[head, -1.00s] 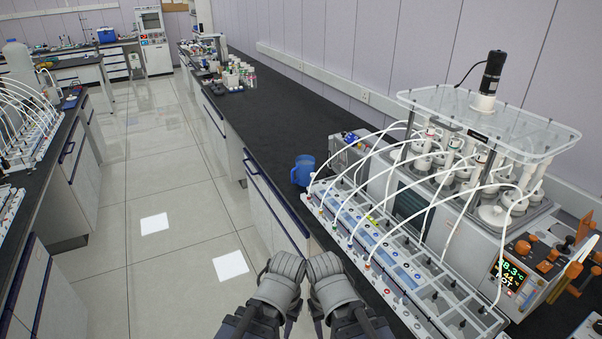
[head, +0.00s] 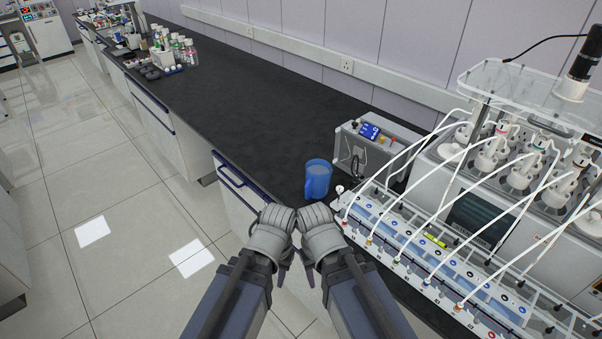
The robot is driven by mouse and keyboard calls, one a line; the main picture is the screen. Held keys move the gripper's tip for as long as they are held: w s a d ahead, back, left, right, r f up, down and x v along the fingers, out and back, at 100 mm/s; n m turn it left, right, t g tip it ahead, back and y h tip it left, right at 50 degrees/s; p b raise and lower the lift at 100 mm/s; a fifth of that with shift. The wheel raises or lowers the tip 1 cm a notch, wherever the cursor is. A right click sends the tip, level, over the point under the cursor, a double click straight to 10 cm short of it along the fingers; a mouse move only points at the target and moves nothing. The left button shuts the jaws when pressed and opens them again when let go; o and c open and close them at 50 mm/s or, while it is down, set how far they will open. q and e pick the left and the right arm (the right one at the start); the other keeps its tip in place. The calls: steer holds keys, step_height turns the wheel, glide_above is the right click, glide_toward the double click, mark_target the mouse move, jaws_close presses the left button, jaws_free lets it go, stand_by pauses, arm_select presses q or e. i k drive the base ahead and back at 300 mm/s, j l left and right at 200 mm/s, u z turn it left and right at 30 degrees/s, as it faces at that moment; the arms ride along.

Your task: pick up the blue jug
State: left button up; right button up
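The blue jug (head: 318,179) stands upright on the black bench top near its front edge, in the middle of the head view. Its handle is toward the lower left. My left gripper (head: 283,271) and my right gripper (head: 308,276) are side by side below the jug, in front of the bench edge and apart from the jug. My grey wrists hide most of both grippers, so I cannot see whether their fingers are open or shut. Nothing is seen held in either.
A reactor rack (head: 430,245) with white tubes stands right of the jug. A grey box (head: 372,150) with a blue display is behind it. The black bench (head: 240,105) is clear to the left, up to several bottles (head: 180,50). The floor at left is free.

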mark_target(319, 171)
steer(key=i+j+z, duration=0.1)
steer(key=j, duration=0.25)
steer(key=i+j, duration=0.25)
steer(key=i+j+z, duration=0.15)
steer(key=j, duration=0.3)
steer(key=i+j, duration=0.2)
steer(key=j, duration=0.15)
steer(key=i+j+z, duration=0.15)
steer(key=j, duration=0.25)
steer(key=i+j, duration=0.15)
steer(key=j, duration=0.25)
steer(key=z, duration=0.05)
